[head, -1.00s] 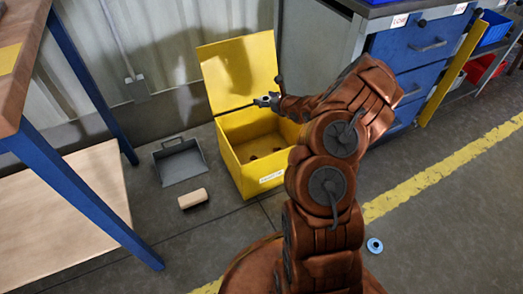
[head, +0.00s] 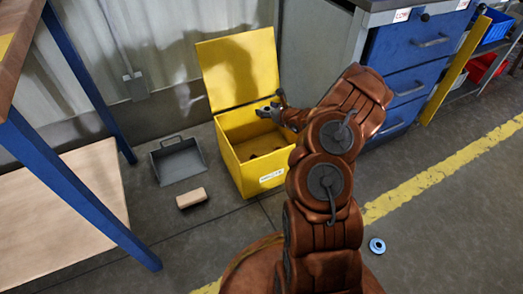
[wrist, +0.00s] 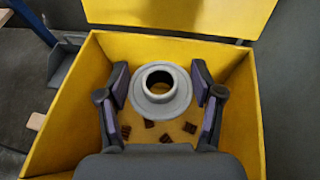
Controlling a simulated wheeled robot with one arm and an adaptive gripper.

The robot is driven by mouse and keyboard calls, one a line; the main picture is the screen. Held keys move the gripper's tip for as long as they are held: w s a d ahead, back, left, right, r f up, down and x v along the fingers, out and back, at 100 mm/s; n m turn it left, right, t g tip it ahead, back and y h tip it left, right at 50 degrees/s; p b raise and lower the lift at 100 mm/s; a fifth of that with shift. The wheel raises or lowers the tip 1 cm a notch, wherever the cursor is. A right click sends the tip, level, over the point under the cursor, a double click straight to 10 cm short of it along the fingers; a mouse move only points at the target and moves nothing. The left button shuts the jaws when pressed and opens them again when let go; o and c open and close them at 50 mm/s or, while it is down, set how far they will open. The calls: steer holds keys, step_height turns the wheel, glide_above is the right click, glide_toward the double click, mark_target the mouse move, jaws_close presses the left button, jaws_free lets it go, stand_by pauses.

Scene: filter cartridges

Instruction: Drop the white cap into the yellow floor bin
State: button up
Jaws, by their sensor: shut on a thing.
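The white cap (wrist: 146,104), a pale ring with a round hole through it, shows between my gripper's two fingers in the wrist view. My gripper (head: 268,110) is shut on it, over the opening of the yellow floor bin (head: 236,165). The bin's lid (head: 238,70) stands open against the wall side. In the wrist view the bin's walls (wrist: 250,105) surround the cap and fingers. Several small dark brown pieces (wrist: 165,138) lie on the bin floor below. The cap is too small to make out in the head view.
A grey dustpan (head: 178,162) and a tan block (head: 191,198) lie on the floor left of the bin. A blue-legged workbench (head: 75,190) is at left, a blue drawer cabinet (head: 415,50) at right. A blue and white ring (head: 376,245) lies on the floor at right.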

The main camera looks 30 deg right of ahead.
steer(key=o, duration=1)
steer(key=shift+c, duration=0.2)
steer(key=shift+s, duration=0.1)
steer(key=v, duration=1.1)
steer(key=shift+s+r, duration=0.2)
steer(key=shift+s, duration=0.15)
steer(key=shift+r, duration=0.1)
